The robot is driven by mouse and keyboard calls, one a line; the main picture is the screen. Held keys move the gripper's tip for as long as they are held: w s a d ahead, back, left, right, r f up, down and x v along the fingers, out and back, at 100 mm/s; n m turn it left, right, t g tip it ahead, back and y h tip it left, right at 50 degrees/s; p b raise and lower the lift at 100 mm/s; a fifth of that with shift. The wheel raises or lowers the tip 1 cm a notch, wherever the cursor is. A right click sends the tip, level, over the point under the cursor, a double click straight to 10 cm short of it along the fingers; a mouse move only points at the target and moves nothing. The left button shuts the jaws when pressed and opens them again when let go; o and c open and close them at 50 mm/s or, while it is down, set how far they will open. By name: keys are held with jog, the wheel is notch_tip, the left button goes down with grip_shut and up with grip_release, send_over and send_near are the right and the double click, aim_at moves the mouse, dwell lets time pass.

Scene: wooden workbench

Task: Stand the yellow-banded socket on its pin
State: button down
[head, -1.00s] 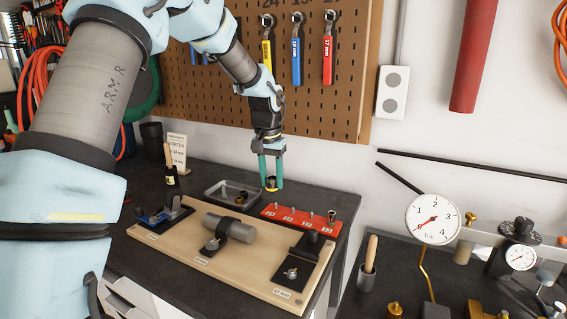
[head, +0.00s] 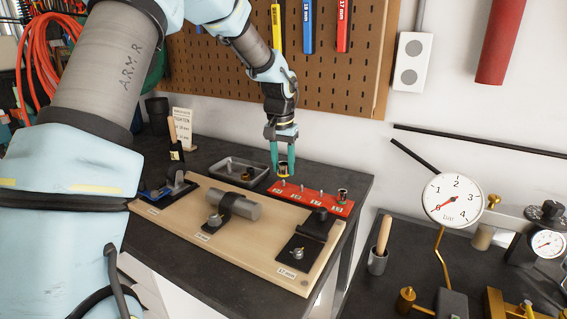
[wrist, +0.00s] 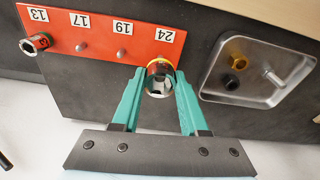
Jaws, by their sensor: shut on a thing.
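The yellow-banded socket (wrist: 160,80) is a short chrome socket with a yellow ring. My gripper (wrist: 159,88) is shut on it, one teal finger on each side. In the head view my gripper (head: 283,162) points down, with the socket (head: 284,170) at its fingertips just above the left end of the red pin rail (head: 312,199). In the wrist view the socket overlaps the rail (wrist: 100,40) edge below the label 24. The pin there is hidden behind the socket or cannot be made out. Bare pins show at 17 and 19.
Another socket (wrist: 36,43) stands at the rail's 13 end. A metal tray (wrist: 207,82) with loose fasteners lies beside the 24 end. A wooden board (head: 262,258) with clamped fittings lies in front of the rail. The pegboard (head: 225,90) rises behind.

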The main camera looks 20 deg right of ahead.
aim_at(283, 175)
dwell(0.4)
jog(key=shift+f, duration=0.1)
dwell(0.3)
jog(key=shift+f+b, duration=0.35)
jog(key=shift+f, duration=0.45)
jog(key=shift+f, duration=0.1)
jog(key=shift+f+b, duration=0.3)
jog(key=shift+f, duration=0.25)
jog(key=shift+f, duration=0.25)
dwell(0.4)
jog(key=shift+c, duration=1.8)
grip_release()
